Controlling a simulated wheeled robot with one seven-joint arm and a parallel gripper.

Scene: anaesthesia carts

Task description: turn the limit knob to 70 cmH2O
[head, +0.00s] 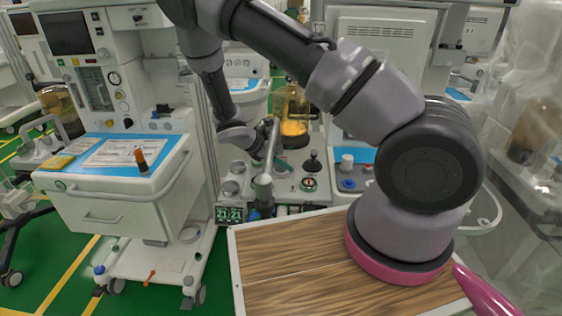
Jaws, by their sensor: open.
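My gripper (272,146) is at the end of my arm, left of centre, pointing down over the grey deck of the middle cart. It looks small and partly merges with the grey parts behind it; its jaws are open, and I see nothing held. A black knob (313,161) stands upright on the deck to the right of my gripper, apart from it. A round dark dial with a pale rim (309,185) sits just below it. This knob looks like the limit knob, but no scale or pressure number is readable, so its setting cannot be told.
A white-topped knob (347,162) stands on a blue panel to the right. A glass canister (293,115) stands behind. A wooden top (290,265) lies in front, mostly clear.

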